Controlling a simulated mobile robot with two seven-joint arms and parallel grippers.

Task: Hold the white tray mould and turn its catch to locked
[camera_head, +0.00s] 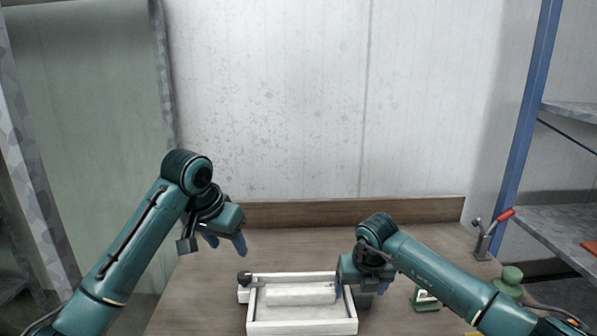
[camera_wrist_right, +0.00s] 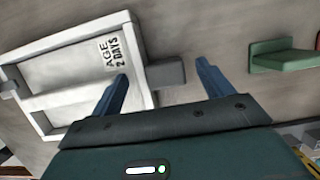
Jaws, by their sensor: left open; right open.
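The white tray mould (camera_head: 302,327) lies on the table in front of me, with a pale block-like part across its inside. A dark round knob (camera_head: 244,278) sits at its back left corner; it looks like the catch, but its setting is unclear. My left gripper (camera_head: 227,246) is open and empty, above and behind that corner. My right gripper (camera_head: 361,290) is open at the mould's right side. In the right wrist view, the mould (camera_wrist_right: 139,45) bears a label reading "AGE 2 DAYS". A grey tab (camera_wrist_right: 166,73) at its side shows between the open fingers (camera_wrist_right: 162,72), not gripped.
A green labelled container (camera_head: 424,299) and a green rounded object (camera_head: 509,276) stand right of the mould, near my right forearm. A red-handled lever (camera_head: 492,231) stands at the back right. The table's back left is clear; a wooden board (camera_head: 290,214) runs along the back.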

